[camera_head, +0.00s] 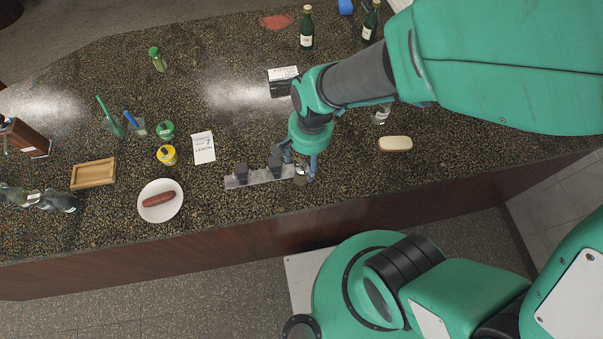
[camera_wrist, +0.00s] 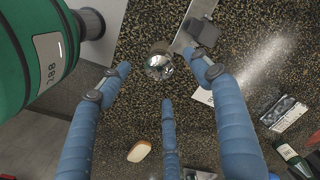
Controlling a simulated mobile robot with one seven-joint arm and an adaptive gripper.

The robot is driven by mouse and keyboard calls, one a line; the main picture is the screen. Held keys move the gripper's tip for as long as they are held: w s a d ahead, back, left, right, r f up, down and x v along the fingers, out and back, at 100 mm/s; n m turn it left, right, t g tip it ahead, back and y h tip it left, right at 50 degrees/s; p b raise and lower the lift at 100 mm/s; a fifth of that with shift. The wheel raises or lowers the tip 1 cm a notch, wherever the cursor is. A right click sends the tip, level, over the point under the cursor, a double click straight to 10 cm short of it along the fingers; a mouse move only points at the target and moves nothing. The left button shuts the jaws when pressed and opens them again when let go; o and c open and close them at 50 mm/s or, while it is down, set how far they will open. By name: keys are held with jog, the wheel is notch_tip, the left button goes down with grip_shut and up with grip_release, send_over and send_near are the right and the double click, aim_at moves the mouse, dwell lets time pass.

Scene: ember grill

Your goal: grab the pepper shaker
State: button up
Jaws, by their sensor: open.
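A small round shaker with a shiny metal top (camera_wrist: 158,66), which looks like the pepper shaker, stands on the speckled counter in the wrist view. In the head view it is mostly hidden by my fingers, and its label cannot be read. My gripper (camera_head: 301,166) is low at the counter's front edge. In the wrist view my gripper (camera_wrist: 160,80) has its three blue fingers spread around the shaker, with visible gaps on its sides. The gripper is open and holds nothing.
A metal strip with dark blocks (camera_head: 236,182) lies close beside the shaker. A bread slice (camera_head: 396,144) and a clear glass item (camera_head: 382,113) are to the right. A lemon card (camera_head: 203,148) and a plate (camera_head: 176,212) with a sausage are left.

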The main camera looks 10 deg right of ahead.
aim_at(301, 177)
jog(key=f, duration=0.5)
jog(key=shift+w+a+f+b, duration=0.1)
jog(key=shift+a+f+b, duration=0.1)
jog(key=shift+f+b, duration=0.15)
jog(key=shift+a+f+b, duration=0.15)
jog(key=shift+f+b, duration=0.1)
jog(key=shift+f, duration=1.05)
jog(key=shift+a+f+b, duration=0.15)
jog(key=shift+f+b, duration=0.1)
jog(key=shift+f, duration=1.05)
jog(key=shift+w, duration=0.1)
jog(key=c, duration=1.4)
jog(key=shift+c, duration=0.3)
jog(key=shift+r, duration=0.1)
